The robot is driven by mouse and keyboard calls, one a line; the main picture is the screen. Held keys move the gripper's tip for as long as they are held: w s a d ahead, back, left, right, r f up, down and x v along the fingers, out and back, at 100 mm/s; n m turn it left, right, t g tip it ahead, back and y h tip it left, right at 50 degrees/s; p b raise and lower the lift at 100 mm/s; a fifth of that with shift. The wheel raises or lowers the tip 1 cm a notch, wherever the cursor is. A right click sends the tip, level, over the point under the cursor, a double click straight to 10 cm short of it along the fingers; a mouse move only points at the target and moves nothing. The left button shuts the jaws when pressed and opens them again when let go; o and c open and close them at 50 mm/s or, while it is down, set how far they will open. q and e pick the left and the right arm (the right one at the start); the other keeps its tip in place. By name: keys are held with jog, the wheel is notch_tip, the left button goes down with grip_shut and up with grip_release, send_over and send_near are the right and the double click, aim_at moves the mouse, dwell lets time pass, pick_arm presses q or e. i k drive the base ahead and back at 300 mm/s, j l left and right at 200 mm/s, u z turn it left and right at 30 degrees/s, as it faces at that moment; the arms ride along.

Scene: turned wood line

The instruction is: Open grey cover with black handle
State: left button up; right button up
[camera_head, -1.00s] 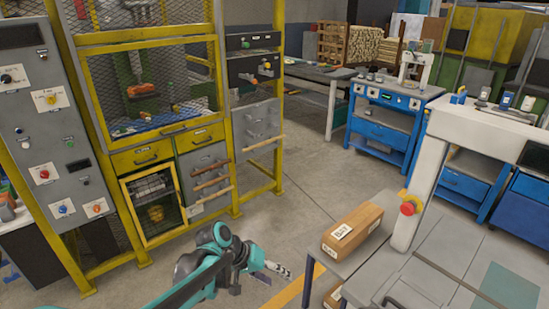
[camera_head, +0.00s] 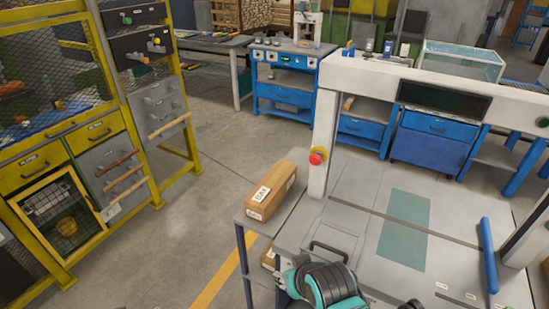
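A flat grey cover (camera_head: 335,232) with a black bar handle (camera_head: 329,247) lies in the grey top of the machine table, right of the cardboard box. It looks shut, level with the surface around it.
A cardboard box (camera_head: 271,196) sits on the table's left end. A white post carries a red button (camera_head: 317,156) behind the cover. A yellow rack (camera_head: 110,120) is at left, with open floor (camera_head: 190,225) between.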

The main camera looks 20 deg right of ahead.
aim_at(328, 241)
jog(key=z, duration=1.3)
